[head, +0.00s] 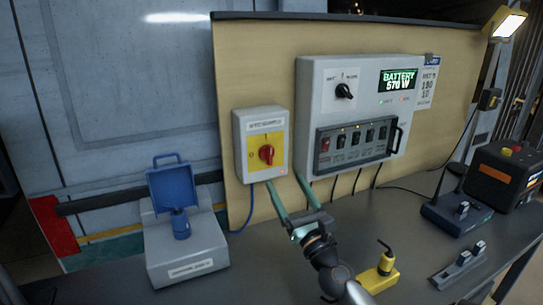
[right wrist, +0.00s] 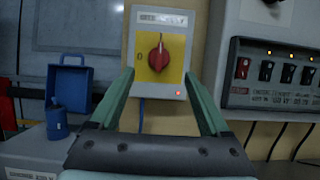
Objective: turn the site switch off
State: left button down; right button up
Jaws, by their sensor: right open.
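The site switch is a grey box (head: 241,162) with a yellow plate and a red rotary knob (head: 266,154), mounted at the left of the tan board. In the right wrist view the red knob (right wrist: 159,57) has its grip upright, with a 0 to its left and a small red light lit below right. My right gripper (head: 287,182) is open and empty, its green fingers pointing at the box from below and in front. In the right wrist view its fingertips (right wrist: 160,78) stand either side of the knob, apart from it. My left gripper is not in view.
A larger panel (head: 310,95) with a black dial, a lit battery display and a row of switches hangs to the right. A grey base with a blue lidded socket (head: 172,190) stands left. A yellow device (head: 380,278), a radio (head: 455,215) and an orange-black case (head: 500,178) are on the bench.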

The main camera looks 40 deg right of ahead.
aim_at(271, 157)
jog(key=p+x, duration=0.1)
jog(key=x, duration=0.6)
jog(key=shift+w+r+p, duration=0.2)
jog(key=shift+w+p, duration=0.2)
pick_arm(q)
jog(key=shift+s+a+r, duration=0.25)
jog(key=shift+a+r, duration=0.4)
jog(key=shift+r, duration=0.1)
pick_arm(e)
jog(key=shift+w+d+r, duration=0.15)
jog(key=shift+w+d, duration=0.1)
jog(key=shift+w, duration=0.3)
jog(key=shift+c, duration=0.2)
grip_shut()
